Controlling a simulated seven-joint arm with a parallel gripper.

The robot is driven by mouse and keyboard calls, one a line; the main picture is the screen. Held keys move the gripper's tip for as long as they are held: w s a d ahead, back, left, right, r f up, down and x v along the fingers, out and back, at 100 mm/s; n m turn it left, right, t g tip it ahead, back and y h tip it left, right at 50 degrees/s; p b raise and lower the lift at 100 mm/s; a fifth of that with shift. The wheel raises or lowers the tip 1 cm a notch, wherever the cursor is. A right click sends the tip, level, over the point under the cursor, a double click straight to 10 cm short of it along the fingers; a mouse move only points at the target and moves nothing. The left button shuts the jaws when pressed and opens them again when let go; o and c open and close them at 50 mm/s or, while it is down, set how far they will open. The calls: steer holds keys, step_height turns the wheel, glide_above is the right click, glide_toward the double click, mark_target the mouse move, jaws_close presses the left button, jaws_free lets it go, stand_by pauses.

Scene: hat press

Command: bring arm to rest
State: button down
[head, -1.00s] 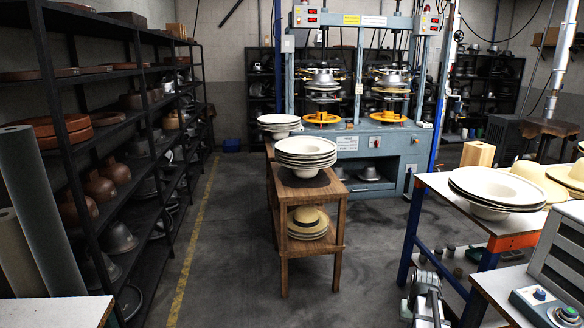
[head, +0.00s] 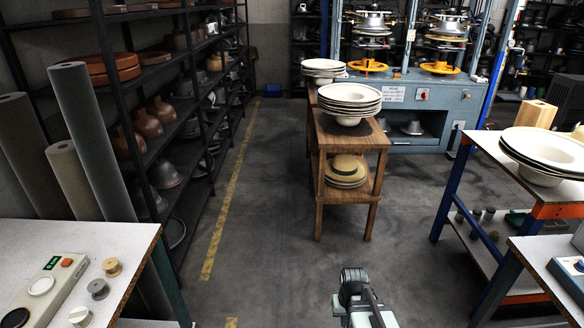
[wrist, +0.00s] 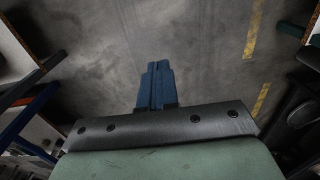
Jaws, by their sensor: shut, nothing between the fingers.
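My gripper shows in the wrist view (wrist: 157,88). Its two blue fingers are together, with nothing between them, over bare grey concrete floor. In the head view, part of my arm (head: 358,300) shows at the bottom centre, low over the floor and clear of the furniture. The fingers themselves cannot be made out in the head view.
A wooden stand (head: 340,140) holds stacked white hat forms (head: 350,98) ahead. A blue-framed table (head: 490,145) stands at right, a light-topped table (head: 120,240) at front left. Dark shelves (head: 150,90) line the left. The floor (head: 270,230) between is clear.

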steer(key=s+f+g, duration=0.3)
steer(key=s+f, duration=0.7)
steer(key=s, duration=0.5)
steer(key=s+f+g, duration=0.3)
steer(key=s+f, duration=0.7)
steer(key=s, duration=0.5)
steer(key=shift+f+g, duration=0.3)
steer(key=shift+g, duration=0.1)
steer(key=c, duration=1.8)
jaws_free()
steer(key=shift+d, duration=0.1)
